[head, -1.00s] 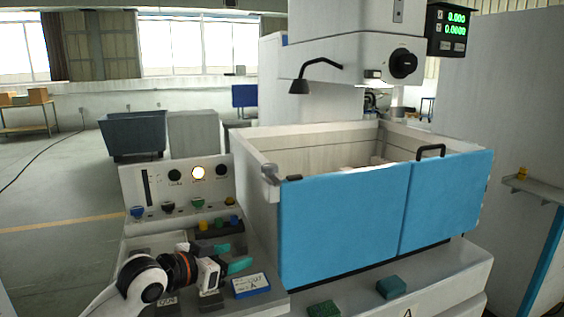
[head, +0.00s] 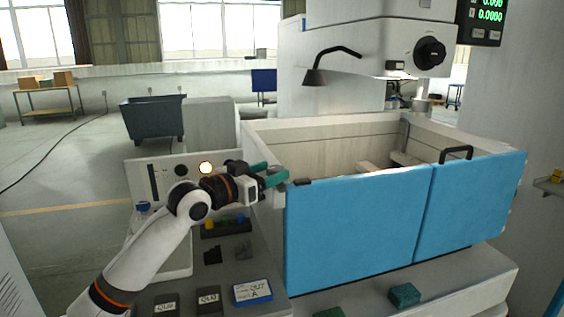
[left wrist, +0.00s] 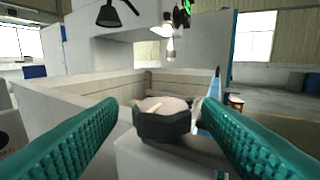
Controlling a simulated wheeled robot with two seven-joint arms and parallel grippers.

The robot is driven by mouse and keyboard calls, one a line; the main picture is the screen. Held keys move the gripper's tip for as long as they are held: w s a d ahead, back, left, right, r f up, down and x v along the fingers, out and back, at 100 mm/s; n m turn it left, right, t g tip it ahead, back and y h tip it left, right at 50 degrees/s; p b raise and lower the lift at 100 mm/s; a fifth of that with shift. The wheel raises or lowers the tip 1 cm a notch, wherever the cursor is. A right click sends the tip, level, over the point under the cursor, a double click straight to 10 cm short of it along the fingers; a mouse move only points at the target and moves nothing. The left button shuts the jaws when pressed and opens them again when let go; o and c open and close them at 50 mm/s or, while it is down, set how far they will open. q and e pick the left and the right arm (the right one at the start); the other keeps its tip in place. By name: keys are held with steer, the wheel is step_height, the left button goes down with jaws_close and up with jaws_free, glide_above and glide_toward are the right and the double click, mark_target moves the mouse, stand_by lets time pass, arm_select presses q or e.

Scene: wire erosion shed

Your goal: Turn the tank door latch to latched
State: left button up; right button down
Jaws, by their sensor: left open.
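The tank (head: 330,129) is a pale open-topped box with blue front door panels (head: 355,228). In the left wrist view, a dark faceted knob with a pale top (left wrist: 163,122), which looks like the door latch, sits on a pale block at the tank's corner. My left gripper (head: 272,174) is open at the tank's front left corner. Its teal fingers lie on either side of the knob, with gaps visible. In the head view the gripper largely hides the knob, and its latch position cannot be read. My right gripper is not in view.
A control panel (head: 140,172) with a lit lamp stands behind my left arm. A blue-edged label (head: 252,292) and small blocks lie on the ledge below. A black lamp (head: 314,77) hangs over the tank. A black handle (head: 456,153) rises from the right door panel.

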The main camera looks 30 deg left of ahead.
mark_target(282, 167)
arm_select(q)
steer(key=shift+p+x, duration=0.45)
steer(key=shift+x, duration=1.6)
steer(key=shift+d, duration=0.1)
steer(key=c, duration=1)
